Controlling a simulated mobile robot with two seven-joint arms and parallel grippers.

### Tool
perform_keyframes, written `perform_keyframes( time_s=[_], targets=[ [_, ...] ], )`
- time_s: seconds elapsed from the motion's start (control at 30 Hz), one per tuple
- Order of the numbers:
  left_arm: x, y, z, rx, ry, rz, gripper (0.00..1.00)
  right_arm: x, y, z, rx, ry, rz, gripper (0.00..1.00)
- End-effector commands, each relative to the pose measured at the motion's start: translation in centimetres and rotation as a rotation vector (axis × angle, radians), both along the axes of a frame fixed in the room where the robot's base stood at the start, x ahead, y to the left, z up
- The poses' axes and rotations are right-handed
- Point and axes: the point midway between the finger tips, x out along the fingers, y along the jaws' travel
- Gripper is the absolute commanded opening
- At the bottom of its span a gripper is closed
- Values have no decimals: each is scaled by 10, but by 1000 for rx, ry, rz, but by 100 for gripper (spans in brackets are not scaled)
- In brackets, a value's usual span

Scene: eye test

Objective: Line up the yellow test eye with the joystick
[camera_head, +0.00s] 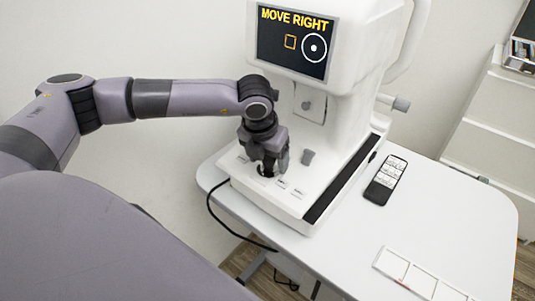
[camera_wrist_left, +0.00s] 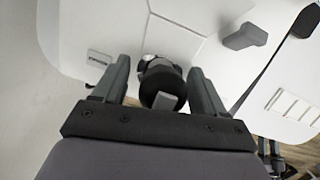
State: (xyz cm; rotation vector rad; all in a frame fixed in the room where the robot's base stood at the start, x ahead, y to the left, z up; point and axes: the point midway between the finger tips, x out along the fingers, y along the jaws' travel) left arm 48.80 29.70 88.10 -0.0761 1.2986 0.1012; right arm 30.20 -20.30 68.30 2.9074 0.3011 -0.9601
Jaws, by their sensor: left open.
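The white eye test machine (camera_head: 345,150) stands on the table. Its screen (camera_head: 294,42) reads "MOVE RIGHT" in yellow. A small yellow square outline (camera_head: 290,42) shows left of a white ring (camera_head: 314,48) with a dot inside. My left gripper (camera_head: 268,165) points down over the machine's base. In the left wrist view the black joystick (camera_wrist_left: 160,88) stands between the two open fingers (camera_wrist_left: 159,72), with gaps visible on both sides. In the head view the gripper mostly hides the joystick.
A grey lever (camera_head: 308,157) stands right of my left gripper on the base; it also shows in the wrist view (camera_wrist_left: 245,37). A black handset (camera_head: 386,180) and a white card strip (camera_head: 420,279) lie on the table (camera_head: 465,210). A black cable (camera_head: 222,222) hangs at left.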

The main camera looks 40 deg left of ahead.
Motion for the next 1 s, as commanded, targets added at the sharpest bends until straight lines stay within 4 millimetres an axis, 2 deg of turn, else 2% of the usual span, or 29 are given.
perform_keyframes(
  time_s=[0.03, 0.07, 0.2, 0.23, 0.53, 1.0],
  targets=[
    [0, 0, 0, 0, 0, 0, 71, 0, 0, 0, 0, 0, 0, 43],
    [0, 0, 0, 0, 0, 0, 65, 0, 0, 0, 1, 0, 1, 43],
    [0, 0, 0, 0, 0, 0, 19, 0, 0, 0, 1, 0, 1, 43],
    [0, 0, 0, 0, 0, 0, 14, 0, 0, 0, 1, 0, 1, 43],
    [0, -2, 0, 1, 0, 0, 14, 0, 1, -1, 1, 0, 0, 43],
    [3, -18, 1, -3, -2, -4, 14, 0, 1, -6, 2, -1, 0, 43]
  ],
)
